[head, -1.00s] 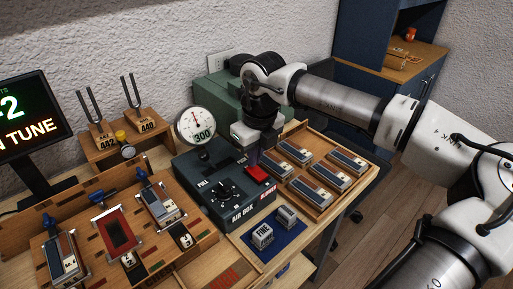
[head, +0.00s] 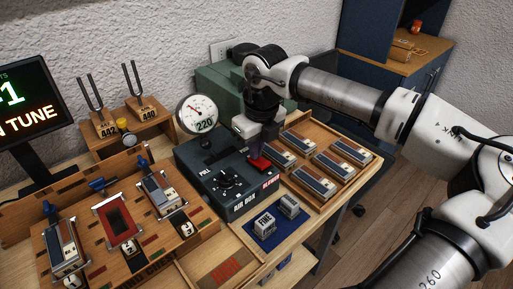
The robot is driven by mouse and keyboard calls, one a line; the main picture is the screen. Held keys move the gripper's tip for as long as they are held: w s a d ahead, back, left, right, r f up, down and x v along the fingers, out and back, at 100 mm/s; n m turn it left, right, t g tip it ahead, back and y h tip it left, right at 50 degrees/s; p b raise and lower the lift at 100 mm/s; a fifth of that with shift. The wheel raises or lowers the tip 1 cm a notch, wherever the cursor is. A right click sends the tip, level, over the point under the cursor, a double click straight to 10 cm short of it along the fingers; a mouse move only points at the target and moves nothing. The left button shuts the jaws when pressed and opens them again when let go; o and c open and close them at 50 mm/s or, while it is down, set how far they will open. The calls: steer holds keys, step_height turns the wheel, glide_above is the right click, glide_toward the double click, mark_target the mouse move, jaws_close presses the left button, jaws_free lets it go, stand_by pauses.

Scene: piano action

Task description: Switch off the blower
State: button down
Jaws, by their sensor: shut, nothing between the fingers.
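The air box (head: 240,205) is a dark box on the bench with a round black knob (head: 226,181) on top. Its red blower switch (head: 259,163) is at the right of the top, above the red "BLOWER" lettering. My gripper (head: 257,152) points down right over the red switch, with the fingertips at or touching it; the fingers partly hide it. My gripper is shut and holds nothing. The round gauge (head: 198,114) behind the box reads 220.
A wooden tray (head: 352,193) with several reed blocks lies right of the air box. A blue mat (head: 262,240) with two small blocks is in front. Two tuning forks (head: 127,106) stand behind at left. A screen (head: 22,110) is at far left.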

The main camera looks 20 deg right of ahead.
mark_target(266, 164)
steer(key=shift+s+f, duration=0.1)
steer(key=shift+s, duration=0.05)
steer(key=shift+s+d, duration=0.3)
steer(key=shift+s, duration=0.35)
steer(key=shift+r, duration=0.25)
steer(key=shift+w+r, duration=0.1)
steer(key=shift+r, duration=0.15)
step_height(266, 164, up, 13)
steer(key=s+p, duration=0.1)
steer(key=p, duration=0.6)
steer(key=shift+s+d+r+p, duration=0.15)
steer(key=shift+s+d+p, duration=0.15)
steer(key=shift+s, duration=0.1)
steer(key=shift+w+b, duration=0.1)
steer(key=shift+b, duration=0.3)
